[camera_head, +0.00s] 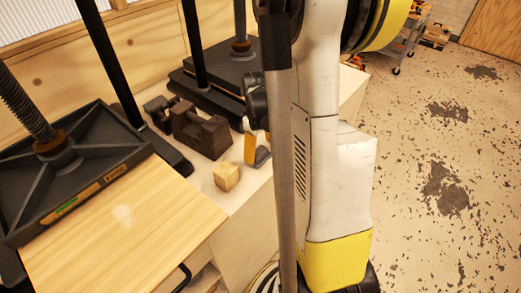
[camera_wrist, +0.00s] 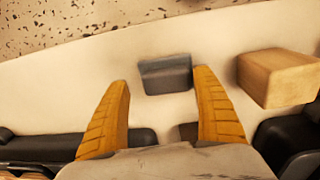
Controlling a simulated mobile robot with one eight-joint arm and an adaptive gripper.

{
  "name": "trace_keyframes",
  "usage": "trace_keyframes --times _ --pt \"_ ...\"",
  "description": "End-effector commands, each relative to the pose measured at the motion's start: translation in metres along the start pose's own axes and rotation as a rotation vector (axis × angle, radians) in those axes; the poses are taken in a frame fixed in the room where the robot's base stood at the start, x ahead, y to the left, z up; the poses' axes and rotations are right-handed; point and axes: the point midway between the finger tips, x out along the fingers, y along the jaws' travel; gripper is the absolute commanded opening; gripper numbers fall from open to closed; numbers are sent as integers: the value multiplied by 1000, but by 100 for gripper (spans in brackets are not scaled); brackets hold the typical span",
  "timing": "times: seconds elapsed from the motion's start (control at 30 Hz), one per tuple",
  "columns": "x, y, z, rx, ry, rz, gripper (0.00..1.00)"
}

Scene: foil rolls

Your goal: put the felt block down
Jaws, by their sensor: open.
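The felt block (camera_wrist: 165,75) is a small dark grey block on the pale bench top. In the wrist view it lies beyond and between my fingertips, with a gap on each side. My gripper (camera_wrist: 163,84) has two yellow ribbed fingers spread apart, holding nothing. In the head view the grey block (camera_head: 262,156) shows beside a yellow finger of my gripper (camera_head: 252,147), near the bench's front edge. My arm hides part of that area.
A wooden block (camera_head: 227,176) sits close by, right of the felt block in the wrist view (camera_wrist: 278,78). Dark metal blocks (camera_head: 202,132) and black presses (camera_head: 75,165) stand behind and left. A wooden board (camera_head: 120,230) lies in front. Open floor (camera_head: 440,180) extends to the right.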

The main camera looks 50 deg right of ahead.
Motion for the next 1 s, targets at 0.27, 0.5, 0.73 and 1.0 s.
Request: trace_keyframes --times 0.27,0.5,0.73,1.0 --pt "-66 0 0 -1 0 0 77" --pt "-105 0 0 0 0 0 77" --pt "-116 -2 0 0 3 2 77" --pt "-168 -79 -9 13 158 57 77"
